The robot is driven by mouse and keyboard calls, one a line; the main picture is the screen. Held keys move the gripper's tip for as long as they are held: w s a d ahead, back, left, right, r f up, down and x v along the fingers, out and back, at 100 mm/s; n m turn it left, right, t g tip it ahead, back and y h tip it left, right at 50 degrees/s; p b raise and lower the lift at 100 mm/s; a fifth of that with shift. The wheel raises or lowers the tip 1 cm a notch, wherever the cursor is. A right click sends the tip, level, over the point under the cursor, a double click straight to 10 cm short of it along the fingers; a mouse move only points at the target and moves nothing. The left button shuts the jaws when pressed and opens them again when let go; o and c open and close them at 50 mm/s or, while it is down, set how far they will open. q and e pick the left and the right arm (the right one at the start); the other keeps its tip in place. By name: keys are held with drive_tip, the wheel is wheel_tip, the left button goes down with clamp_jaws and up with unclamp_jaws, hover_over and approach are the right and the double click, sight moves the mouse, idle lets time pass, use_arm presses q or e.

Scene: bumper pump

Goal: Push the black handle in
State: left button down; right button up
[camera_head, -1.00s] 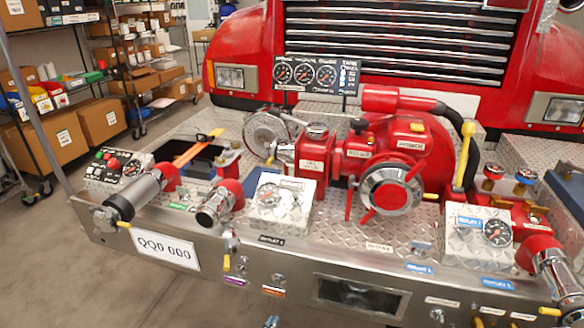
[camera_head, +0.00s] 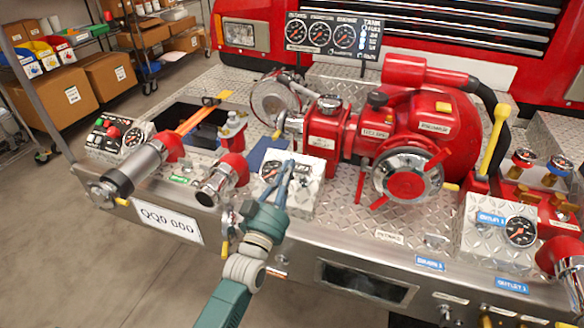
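My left gripper (camera_head: 289,165) reaches in from the bottom, its two thin blue-grey fingers converging at the tips. It looks shut and empty. It overlaps the diamond-plate gauge box (camera_head: 304,200) in the middle of the bumper; whether it touches the box is not clear. No black handle stands out for certain. A small black knob (camera_head: 377,99) sits on top of the red pump (camera_head: 430,140), to the right of and beyond the gripper. My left arm hides part of the bumper front with its small pulls. My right gripper is not in view.
Two hose outlets with red rings (camera_head: 175,146) stick out at the left. A yellow-handled lever (camera_head: 494,140) stands right of the pump. A gauge panel (camera_head: 332,34) rises behind. Shelves with boxes (camera_head: 115,70) stand at the far left.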

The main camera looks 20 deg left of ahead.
sight(299, 170)
use_arm(q)
drive_tip(key=w+f+b, duration=0.2)
drive_tip(key=f, duration=0.1)
drive_tip(key=w+f+b, duration=0.2)
drive_tip(key=f, duration=0.1)
drive_tip(key=w+f+b, duration=0.2)
drive_tip(key=f+b, duration=0.1)
drive_tip(key=shift+w+d+f, duration=0.15)
drive_tip(key=shift+w+f, duration=0.1)
drive_tip(key=shift+f, duration=0.05)
drive_tip(key=shift+r, duration=0.15)
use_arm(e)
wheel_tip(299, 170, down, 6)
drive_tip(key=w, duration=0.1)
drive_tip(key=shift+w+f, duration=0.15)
use_arm(q)
drive_tip(key=shift+r, duration=0.1)
